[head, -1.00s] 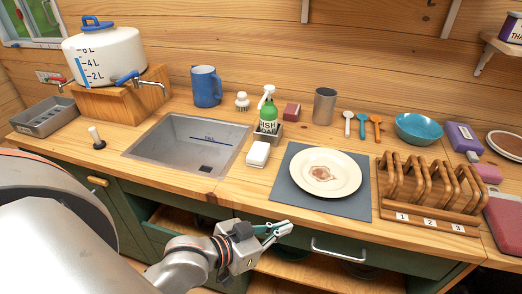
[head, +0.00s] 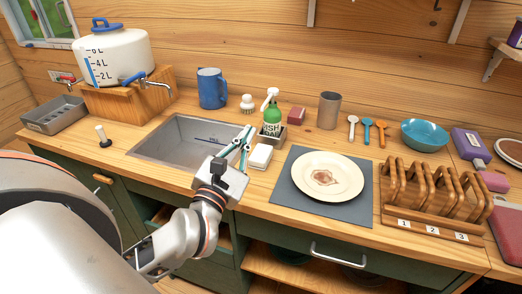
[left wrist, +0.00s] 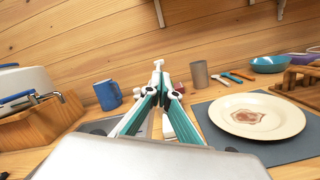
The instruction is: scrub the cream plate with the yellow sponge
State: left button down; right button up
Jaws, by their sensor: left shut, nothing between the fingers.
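The cream plate (head: 345,173) with a brown stain in its middle lies on a grey mat (head: 290,190) right of the sink; it also shows in the left wrist view (left wrist: 225,112). I see no yellow sponge. A white block (head: 261,155) lies beside the sink, and a dull red block (head: 297,117) lies behind it. My left gripper (head: 246,136) is shut and empty, above the sink's right edge and left of the plate. In the left wrist view its fingers (left wrist: 162,88) hide part of the counter. My right gripper is out of view.
A green soap bottle (head: 271,119) stands beyond my left gripper, by a white brush (head: 247,102). A metal cup (head: 329,110), spoons and a blue bowl (head: 424,134) stand behind the plate. A numbered wooden rack (head: 432,205) stands right of it. The sink (head: 170,150) looks empty.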

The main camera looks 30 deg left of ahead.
aim_at(261, 155)
pick_arm(q)
jog(key=f+n+g, duration=0.1)
jog(key=f, duration=0.2)
jog(key=f+n+g, duration=0.2)
jog(key=f, duration=0.2)
jog(key=f+n+g+h, duration=0.1)
jog(key=f+n+g, duration=0.1)
jog(key=f, duration=0.2)
jog(key=shift+s+a, duration=0.15)
jog(key=shift+a, duration=0.05)
jog(key=shift+s+f+n+g, duration=0.1)
jog(key=shift+f+n+g, duration=0.2)
jog(key=shift+n+g, duration=0.1)
jog(key=shift+f+b, duration=0.15)
jog(key=shift+b, duration=0.15)
jog(key=shift+w+b, duration=0.3)
jog(key=shift+w, duration=0.05)
jog(key=w+b, duration=0.1)
jog(key=w, duration=0.1)
jog(key=w+a+b, duration=0.1)
jog(key=b, duration=0.1)
jog(key=shift+w+f, duration=0.15)
jog(key=shift+w, duration=0.2)
jog(key=w, duration=0.2)
jog(key=w+a, duration=0.1)
jog(key=w, duration=0.4)
jog(key=shift+w+a+f, duration=0.15)
jog(key=shift+a, duration=0.25)
jog(key=shift+f, duration=0.5)
